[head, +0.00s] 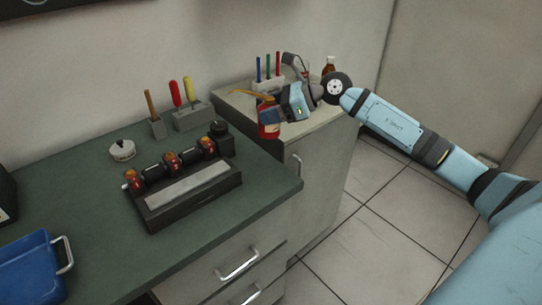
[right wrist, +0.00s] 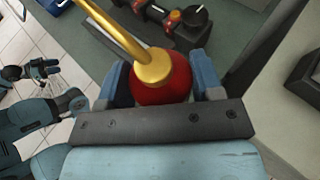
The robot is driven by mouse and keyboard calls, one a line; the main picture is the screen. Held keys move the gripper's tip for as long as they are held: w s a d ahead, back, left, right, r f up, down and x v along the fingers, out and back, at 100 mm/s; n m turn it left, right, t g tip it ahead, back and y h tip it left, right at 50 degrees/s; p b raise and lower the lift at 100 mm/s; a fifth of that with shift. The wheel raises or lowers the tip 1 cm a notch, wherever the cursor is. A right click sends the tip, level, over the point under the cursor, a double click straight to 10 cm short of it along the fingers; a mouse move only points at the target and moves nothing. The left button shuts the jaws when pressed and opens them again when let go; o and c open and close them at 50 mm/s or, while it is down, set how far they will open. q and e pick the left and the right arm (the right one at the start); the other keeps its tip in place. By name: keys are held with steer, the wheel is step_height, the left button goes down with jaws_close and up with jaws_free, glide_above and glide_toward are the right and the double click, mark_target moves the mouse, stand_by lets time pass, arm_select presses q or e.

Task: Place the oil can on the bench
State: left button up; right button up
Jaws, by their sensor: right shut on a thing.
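The oil can (head: 268,122) has a red round body and a curved gold spout. My right gripper (head: 273,108) is shut on it. In the right wrist view the can's red body (right wrist: 162,86) sits between the two blue fingers, and its gold spout points up and left. In the head view the can shows in front of the side cabinet, near the bench's far right corner; its height above the surfaces is hard to tell. The bench (head: 80,205) has a dark green top. My left gripper shows small in the right wrist view (right wrist: 40,70); its jaws are unclear.
A black machine with red rollers (head: 190,195) stands on the bench. Behind it are screwdriver holders (head: 192,118) and a white round tin (head: 122,150). A blue tray (head: 28,268) is at the front left. The cabinet top (head: 235,100) holds a pen block (head: 268,86). Bare bench lies left and right of the machine.

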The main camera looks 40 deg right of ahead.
step_height(320, 180, down, 13)
steer(key=shift+b, duration=0.3)
steer(key=shift+f, duration=0.15)
steer(key=o, duration=0.9)
steer(key=shift+o, duration=0.2)
